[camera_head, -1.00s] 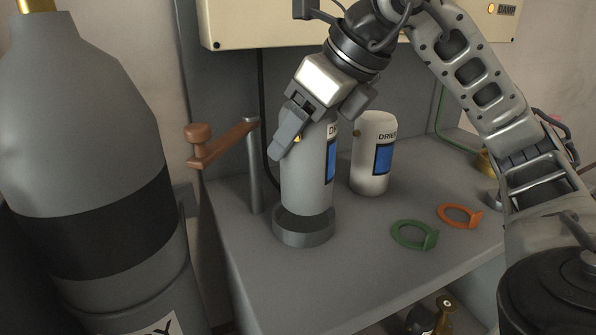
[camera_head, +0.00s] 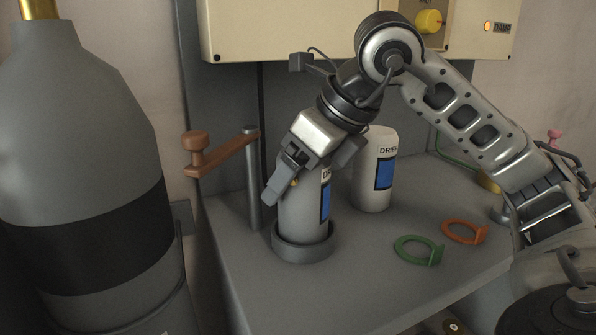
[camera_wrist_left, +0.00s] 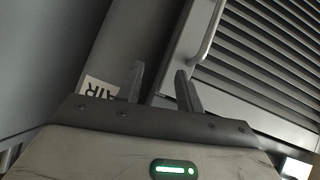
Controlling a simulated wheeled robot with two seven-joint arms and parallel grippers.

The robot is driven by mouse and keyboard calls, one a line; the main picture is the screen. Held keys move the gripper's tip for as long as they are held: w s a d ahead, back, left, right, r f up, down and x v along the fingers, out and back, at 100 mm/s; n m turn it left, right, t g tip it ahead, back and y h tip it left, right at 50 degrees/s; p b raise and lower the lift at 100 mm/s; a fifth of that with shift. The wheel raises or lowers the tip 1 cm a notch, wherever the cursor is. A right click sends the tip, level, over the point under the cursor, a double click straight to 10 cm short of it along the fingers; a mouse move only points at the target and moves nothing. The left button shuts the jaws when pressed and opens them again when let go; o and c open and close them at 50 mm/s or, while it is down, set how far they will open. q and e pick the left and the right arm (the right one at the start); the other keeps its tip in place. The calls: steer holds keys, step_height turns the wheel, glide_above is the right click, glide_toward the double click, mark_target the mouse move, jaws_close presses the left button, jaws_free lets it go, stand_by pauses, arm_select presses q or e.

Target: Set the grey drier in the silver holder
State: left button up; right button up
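The grey drier (camera_head: 299,212), a cylinder with a blue label, stands upright with its lower end inside the round holder (camera_head: 303,252), whose rim shows around it. The holder is a short grey metal cup on the bench. The gripper hides the drier's top. My left gripper (camera_wrist_left: 160,80) shows only in the left wrist view, with its fingers apart and nothing between them, away from the bench.
A white drier (camera_head: 374,190) stands just behind right. A post with a brown lever (camera_head: 228,152) stands close left of the holder. A green ring (camera_head: 418,250) and an orange ring (camera_head: 464,232) lie to the right. A large grey cylinder (camera_head: 85,140) fills the left.

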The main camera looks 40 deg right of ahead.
arm_select(q)
steer(key=shift+r, duration=0.1)
arm_select(e)
steer(key=shift+r, duration=0.15)
arm_select(q)
step_height(320, 180, up, 7)
steer(key=a+t+p, duration=0.1)
steer(key=p, duration=0.3)
steer(key=shift+s+a+t, duration=0.3)
steer(key=shift+a+t, duration=0.1)
arm_select(e)
steer(key=v, duration=1.2)
arm_select(q)
steer(key=shift+r, duration=0.1)
arm_select(e)
steer(key=shift+r, duration=0.1)
